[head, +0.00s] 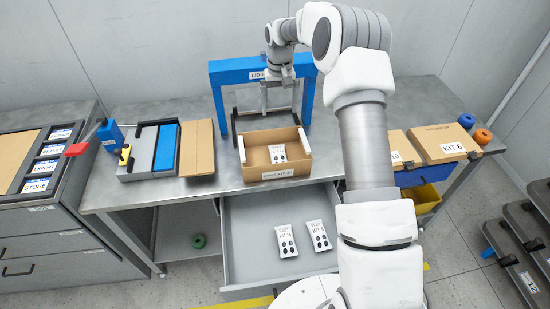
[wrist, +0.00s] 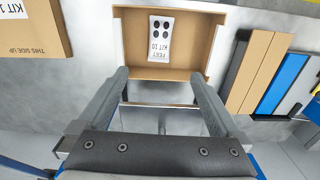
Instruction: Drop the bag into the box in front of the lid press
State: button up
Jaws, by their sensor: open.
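A white bag (head: 278,153) with dark dots lies flat inside the open cardboard box (head: 277,175), which stands in front of the blue lid press (head: 230,75). In the wrist view, the bag (wrist: 160,38) reads FEET KIT 10 and lies on the bottom of the box (wrist: 211,45), near its middle. The box's front label appears to read KIT 10. My gripper (head: 280,108) is above and behind the box, under the press frame. In the wrist view, its fingers (wrist: 161,75) are wide apart with nothing between them.
An open drawer (head: 245,235) below the bench holds two similar bags (head: 287,238) (head: 319,235). Flat cardboard (head: 197,147) and a grey tray (head: 147,150) lie left of the box. Closed boxes (head: 445,143) stand at the right, one marked KIT 6.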

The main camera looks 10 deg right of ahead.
notch_tip(320, 180, up, 9)
jog(key=shift+f, duration=0.1)
dwell(0.3)
jog(key=s+r+t, duration=0.3)
jog(key=s+r, duration=1.3)
jog(key=s, duration=0.3)
jog(key=s+f+t, duration=0.1)
jog(key=s+f, duration=0.1)
jog(key=s, duration=0.8)
jog(key=s+f+t, duration=0.1)
jog(key=s+f, duration=0.1)
jog(key=s, duration=0.8)
jog(key=shift+s+t, duration=0.2)
jog(key=shift+t, duration=0.1)
